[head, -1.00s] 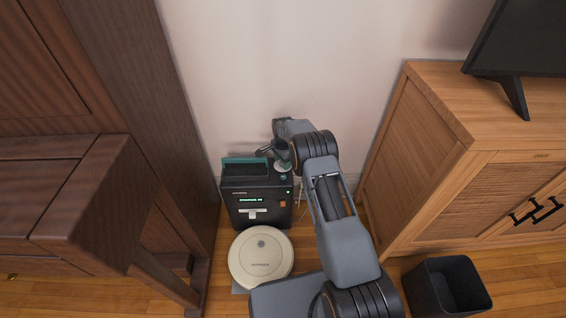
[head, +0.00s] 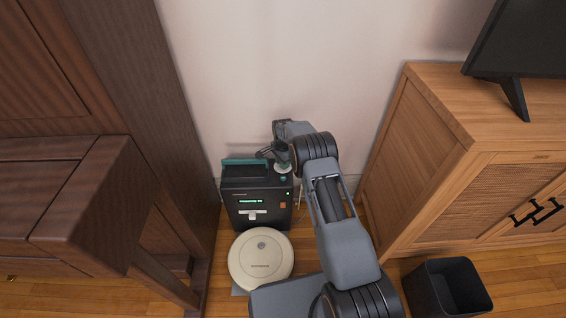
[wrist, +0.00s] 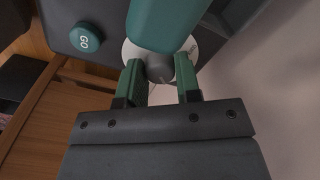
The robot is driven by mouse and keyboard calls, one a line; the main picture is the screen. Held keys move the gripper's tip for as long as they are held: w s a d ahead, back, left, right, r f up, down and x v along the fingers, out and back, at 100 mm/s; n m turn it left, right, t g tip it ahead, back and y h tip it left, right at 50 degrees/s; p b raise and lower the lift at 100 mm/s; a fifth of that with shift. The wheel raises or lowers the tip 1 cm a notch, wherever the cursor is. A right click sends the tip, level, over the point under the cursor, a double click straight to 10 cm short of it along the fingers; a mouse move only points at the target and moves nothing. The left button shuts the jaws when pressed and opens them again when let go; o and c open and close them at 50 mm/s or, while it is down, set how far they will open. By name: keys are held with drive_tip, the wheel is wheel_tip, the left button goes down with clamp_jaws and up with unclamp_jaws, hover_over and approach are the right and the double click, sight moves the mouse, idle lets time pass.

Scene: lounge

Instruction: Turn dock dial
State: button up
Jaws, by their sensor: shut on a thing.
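The dock (head: 258,207) is a black box against the wall, with a lit green display and a pale tab on its front. A white disc with a grey knob, the dial (wrist: 160,68), sits on its top right. It is partly hidden by my gripper in the head view. My gripper (wrist: 161,82) has its two green fingers on either side of the grey knob and is shut on it. A teal rounded part (wrist: 170,22) of the dock covers the far side of the disc in the wrist view. A teal GO button (wrist: 86,38) is to the left.
A round cream robot vacuum (head: 260,262) lies in front of the dock. A dark wooden furniture piece (head: 100,190) stands left. A wooden cabinet (head: 415,165) stands right, with a black bin (head: 447,287) before it. The wall is close behind.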

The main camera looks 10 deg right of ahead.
drive_tip(key=shift+n, duration=0.3)
drive_tip(key=n, duration=0.8)
drive_tip(key=shift+n, duration=0.3)
drive_tip(key=n, duration=0.4)
drive_tip(key=shift+b, duration=0.3)
drive_tip(key=n, duration=0.4)
drive_tip(key=shift+n, duration=0.4)
drive_tip(key=o, duration=0.9)
